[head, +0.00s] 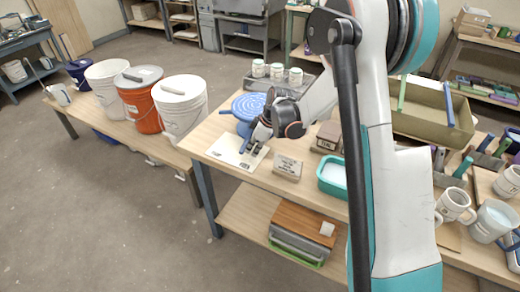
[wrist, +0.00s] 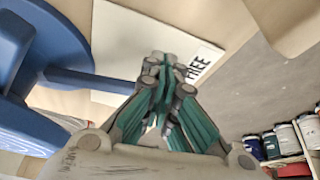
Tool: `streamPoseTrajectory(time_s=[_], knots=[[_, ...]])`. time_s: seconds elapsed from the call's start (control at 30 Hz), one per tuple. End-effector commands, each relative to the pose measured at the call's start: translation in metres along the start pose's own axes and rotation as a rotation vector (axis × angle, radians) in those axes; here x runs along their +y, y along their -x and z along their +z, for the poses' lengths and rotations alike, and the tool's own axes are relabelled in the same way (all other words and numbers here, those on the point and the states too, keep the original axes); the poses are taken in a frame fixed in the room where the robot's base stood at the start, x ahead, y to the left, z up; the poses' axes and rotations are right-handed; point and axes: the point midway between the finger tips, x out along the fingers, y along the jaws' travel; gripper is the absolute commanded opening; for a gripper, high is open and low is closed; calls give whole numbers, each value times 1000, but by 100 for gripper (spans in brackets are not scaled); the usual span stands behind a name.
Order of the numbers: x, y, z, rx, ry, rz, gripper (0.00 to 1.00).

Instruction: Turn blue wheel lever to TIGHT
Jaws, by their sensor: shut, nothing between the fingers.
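The blue wheel (head: 250,106) stands at the left end of the workbench, and its base fills the left of the wrist view (wrist: 25,60). Its blue lever (wrist: 92,81) sticks out over a white card (wrist: 130,35). The card (head: 226,151) has dark print; the word FREE shows in the wrist view beside my fingertips, and the other print is too small to read. My gripper (wrist: 166,66) is shut and empty, low over the card. The lever's end reaches the left side of my fingers; I cannot tell whether they touch. My gripper also shows in the head view (head: 251,148).
A stamped block (head: 287,167) and a teal tray (head: 331,177) lie right of the card. White jars (head: 276,71) stand behind the wheel. Buckets (head: 141,100) stand on a lower bench at left. Open floor lies in front.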

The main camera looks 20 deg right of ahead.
Motion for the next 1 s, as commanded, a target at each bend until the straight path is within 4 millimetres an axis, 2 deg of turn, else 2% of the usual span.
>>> streamPoseTrajectory(time_s=[0.17,0.4,0.7,1.0], knots=[[-7,-11,-27,1,-138,56,0],[-6,-24,-59,0,-312,127,0],[0,-34,-86,1,-308,124,0],[4,-39,-98,1,-308,123,0]])
